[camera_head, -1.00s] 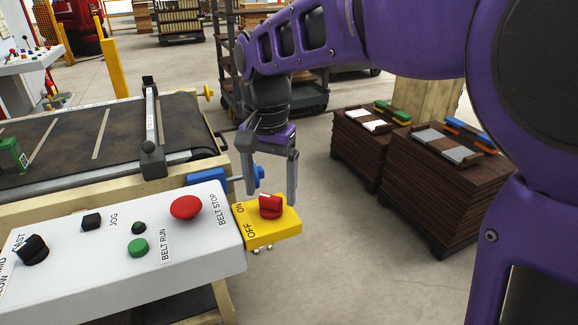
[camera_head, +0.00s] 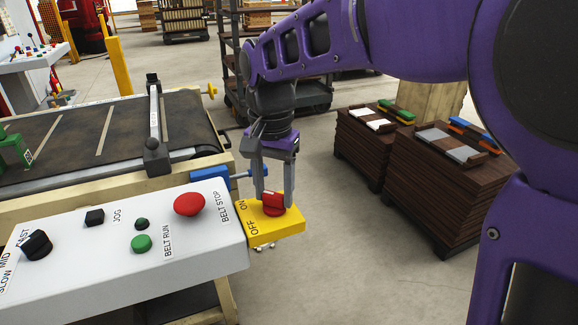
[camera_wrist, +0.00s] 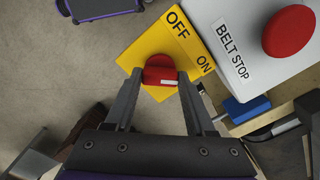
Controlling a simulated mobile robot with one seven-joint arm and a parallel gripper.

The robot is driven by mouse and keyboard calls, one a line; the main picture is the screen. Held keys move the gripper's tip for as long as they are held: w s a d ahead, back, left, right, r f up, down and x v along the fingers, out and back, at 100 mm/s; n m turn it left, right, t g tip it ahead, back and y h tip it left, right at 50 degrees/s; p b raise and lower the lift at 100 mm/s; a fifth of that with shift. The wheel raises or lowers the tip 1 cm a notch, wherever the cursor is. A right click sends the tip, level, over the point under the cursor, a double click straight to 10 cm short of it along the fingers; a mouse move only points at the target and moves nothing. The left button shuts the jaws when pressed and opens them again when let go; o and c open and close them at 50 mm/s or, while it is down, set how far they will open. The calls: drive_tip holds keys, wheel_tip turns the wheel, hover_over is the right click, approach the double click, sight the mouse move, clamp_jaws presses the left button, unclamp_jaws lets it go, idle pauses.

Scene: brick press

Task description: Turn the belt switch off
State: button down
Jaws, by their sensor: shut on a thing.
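The belt switch is a red knob (camera_head: 273,210) on a yellow plate (camera_head: 287,227) marked OFF and ON, at the right end of the white control panel. The knob also shows in the wrist view (camera_wrist: 158,62); its white mark lies near its lower right edge there. My gripper (camera_head: 273,203) points down over the plate and is shut on the knob, one finger on each side. The fingers hide part of the knob in the head view.
The white panel (camera_head: 110,265) carries a red BELT STOP button (camera_head: 189,204), a green BELT RUN button (camera_head: 141,243) and black knobs. The belt (camera_head: 85,140) with a green object (camera_head: 15,150) lies behind. Brown stacks (camera_head: 445,190) stand right, with open floor between.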

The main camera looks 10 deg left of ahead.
drive_tip(key=shift+r, duration=0.1)
drive_tip(key=n+p, duration=0.2)
drive_tip(key=n, duration=0.1)
drive_tip(key=shift+r+n+p, duration=0.1)
drive_tip(key=shift+n+p, duration=0.3)
drive_tip(key=n+p, duration=0.3)
drive_tip(key=n, duration=0.2)
drive_tip(key=n+p, duration=0.2)
drive_tip(key=n, duration=0.3)
drive_tip(key=shift+n+p, duration=1.25)
drive_tip(key=shift+n, duration=0.95)
drive_tip(key=shift+c, duration=1.2)
unclamp_jaws()
